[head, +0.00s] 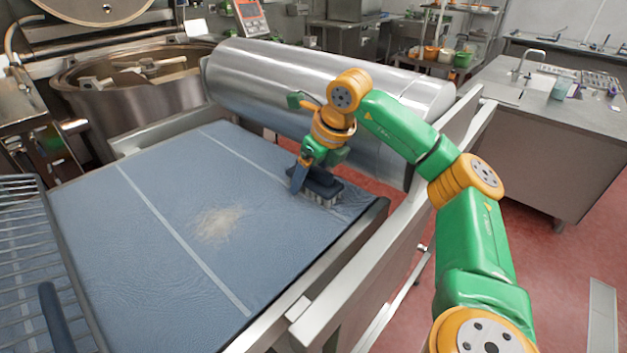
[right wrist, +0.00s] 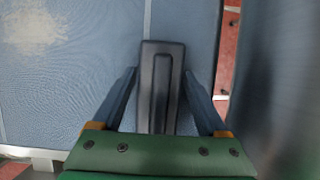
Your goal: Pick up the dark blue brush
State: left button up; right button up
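The dark brush (head: 322,187) is at the right side of the blue work surface (head: 110,250), block on top and pale bristles down. My right gripper (head: 302,172) is at the brush, its fingers pointing down. In the right wrist view, the brush's long dark back (right wrist: 161,85) lies between the two fingers of my right gripper (right wrist: 160,75). The fingers are apart, one on each side, with narrow gaps seeming to show near the tips; contact is hard to judge. A dark blue finger of my left gripper (head: 56,318) seems to show at the lower left; its opening cannot be seen.
A large steel cylinder (head: 320,85) runs along the back of the surface, close behind my right gripper. A pale flour patch (head: 218,224) lies mid-surface. A metal rail (head: 350,300) borders the right side. A wire rack (head: 25,260) is at left, a mixing kettle (head: 135,85) behind.

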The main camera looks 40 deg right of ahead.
aim_at(314, 183)
jog(key=shift+s, duration=0.1)
jog(key=c, duration=1)
jog(key=shift+r, duration=0.15)
jog(key=shift+c, duration=0.2)
jog(key=shift+r, duration=0.4)
jog(key=r, duration=0.2)
jog(key=s+a+r, duration=0.1)
jog(key=s+r+b, duration=0.1)
jog(key=r, duration=0.1)
jog(key=shift+s+a+r, duration=0.15)
jog(key=shift+s+r, duration=0.05)
jog(key=shift+r, duration=0.1)
jog(key=r, duration=0.1)
jog(key=s+r+p, duration=0.1)
jog(key=r+p, duration=0.1)
jog(key=shift+s+a+r, duration=0.25)
jog(key=shift+s+a, duration=0.15)
jog(key=s+a+r+p, duration=0.3)
jog(key=s+a, duration=0.1)
jog(key=s, duration=0.4)
